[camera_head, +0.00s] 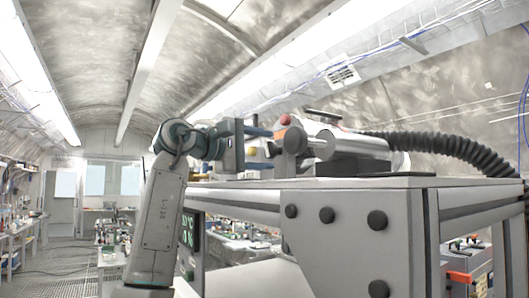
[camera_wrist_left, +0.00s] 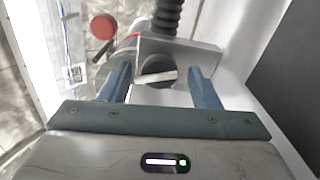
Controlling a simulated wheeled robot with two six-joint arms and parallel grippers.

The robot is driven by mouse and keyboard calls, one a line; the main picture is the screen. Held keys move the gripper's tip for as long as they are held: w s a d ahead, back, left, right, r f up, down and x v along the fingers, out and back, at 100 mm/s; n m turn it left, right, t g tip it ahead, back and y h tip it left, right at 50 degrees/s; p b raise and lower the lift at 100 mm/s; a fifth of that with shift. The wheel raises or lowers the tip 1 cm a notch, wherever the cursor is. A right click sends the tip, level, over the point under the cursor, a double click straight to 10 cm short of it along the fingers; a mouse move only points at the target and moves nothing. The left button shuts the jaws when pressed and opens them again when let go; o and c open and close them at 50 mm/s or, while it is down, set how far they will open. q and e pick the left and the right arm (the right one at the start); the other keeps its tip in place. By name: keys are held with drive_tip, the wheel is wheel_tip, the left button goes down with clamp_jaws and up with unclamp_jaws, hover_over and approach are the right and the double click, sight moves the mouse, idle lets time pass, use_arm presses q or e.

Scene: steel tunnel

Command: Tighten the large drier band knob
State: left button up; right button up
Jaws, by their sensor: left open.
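The drier (camera_head: 350,140) is a grey metal unit with an orange edge on top of a bench; it also shows in the wrist view (camera_wrist_left: 185,50). A round dark knob with a pale raised bar (camera_wrist_left: 157,72) sits on its near face. In the head view a grey round knob (camera_head: 294,140) shows at the drier's near side. My left gripper (camera_head: 262,132) is open, its blue fingers pointing at the drier. In the wrist view the fingers (camera_wrist_left: 160,77) stand apart on either side of the knob; no contact shows. My right gripper is not in view.
A red round button (camera_wrist_left: 103,27) stands beside the drier. A black ribbed hose (camera_head: 445,148) runs off to the right. The grey bench (camera_head: 370,185) has dark round bolts on its frame. The tunnel aisle (camera_head: 60,262) at left is open floor.

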use_arm(q)
drive_tip(key=b+v, duration=0.4)
drive_tip(key=v, duration=0.5)
drive_tip(key=shift+a+f, duration=0.15)
drive_tip(key=shift+a, duration=0.1)
drive_tip(key=shift+s+a, duration=0.25)
drive_tip(key=shift+s, duration=0.05)
